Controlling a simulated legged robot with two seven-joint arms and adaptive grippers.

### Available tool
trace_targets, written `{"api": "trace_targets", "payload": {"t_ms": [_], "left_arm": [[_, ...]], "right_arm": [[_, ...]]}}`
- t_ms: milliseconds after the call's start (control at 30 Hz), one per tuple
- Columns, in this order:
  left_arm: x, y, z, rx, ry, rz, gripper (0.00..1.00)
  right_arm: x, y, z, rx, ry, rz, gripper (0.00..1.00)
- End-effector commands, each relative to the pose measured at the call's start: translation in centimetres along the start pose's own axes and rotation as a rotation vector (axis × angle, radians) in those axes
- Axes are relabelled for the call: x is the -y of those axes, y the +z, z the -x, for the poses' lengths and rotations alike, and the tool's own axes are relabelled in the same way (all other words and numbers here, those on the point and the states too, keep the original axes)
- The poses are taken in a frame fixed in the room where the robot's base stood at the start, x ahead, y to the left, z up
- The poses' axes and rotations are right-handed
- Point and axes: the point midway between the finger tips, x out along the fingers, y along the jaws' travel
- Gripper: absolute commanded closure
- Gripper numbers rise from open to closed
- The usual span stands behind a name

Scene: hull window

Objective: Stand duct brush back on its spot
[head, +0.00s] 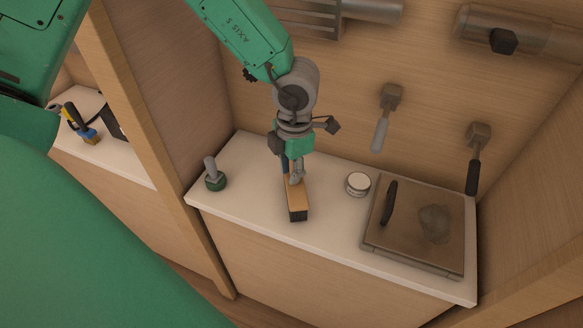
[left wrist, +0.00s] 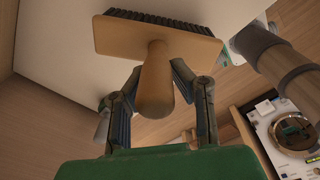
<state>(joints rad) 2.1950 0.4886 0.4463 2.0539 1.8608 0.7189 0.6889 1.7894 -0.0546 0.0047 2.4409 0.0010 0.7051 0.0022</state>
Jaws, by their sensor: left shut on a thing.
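The duct brush has a tan wooden block (head: 296,195), dark bristles and a wooden handle. It is at the middle of the white counter, bristles down; whether they touch the counter is hard to tell. My left gripper (head: 292,172) is above the block, shut on the handle. In the left wrist view the fingers (left wrist: 155,88) lie on both sides of the round handle of the brush (left wrist: 160,45), with the block and bristles beyond them. No marked spot for the brush can be made out. My right gripper is not in view.
On the white counter (head: 255,205), a grey post with a green base (head: 215,175) stands left and a round tin (head: 357,184) right. A flat brown plate with a dark handle (head: 410,240) fills the right end. Tools hang on the back wall. A wooden upright (head: 150,130) borders the left.

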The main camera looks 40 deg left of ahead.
Motion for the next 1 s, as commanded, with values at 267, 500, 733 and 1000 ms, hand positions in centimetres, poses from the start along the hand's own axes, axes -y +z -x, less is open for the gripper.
{"api": "trace_targets", "payload": {"t_ms": [267,500,733,1000], "left_arm": [[0.0,0.0,-0.2,0.000,0.000,0.000,1.00],[0.0,0.1,-0.7,0.000,0.000,0.001,1.00],[0.0,0.1,-1.2,0.000,0.000,0.001,1.00],[0.0,0.1,-1.7,0.000,0.000,0.000,1.00]], "right_arm": [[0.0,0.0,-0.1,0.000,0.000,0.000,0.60],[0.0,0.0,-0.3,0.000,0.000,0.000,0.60],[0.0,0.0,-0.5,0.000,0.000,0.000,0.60],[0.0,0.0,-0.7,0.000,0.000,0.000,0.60]]}}
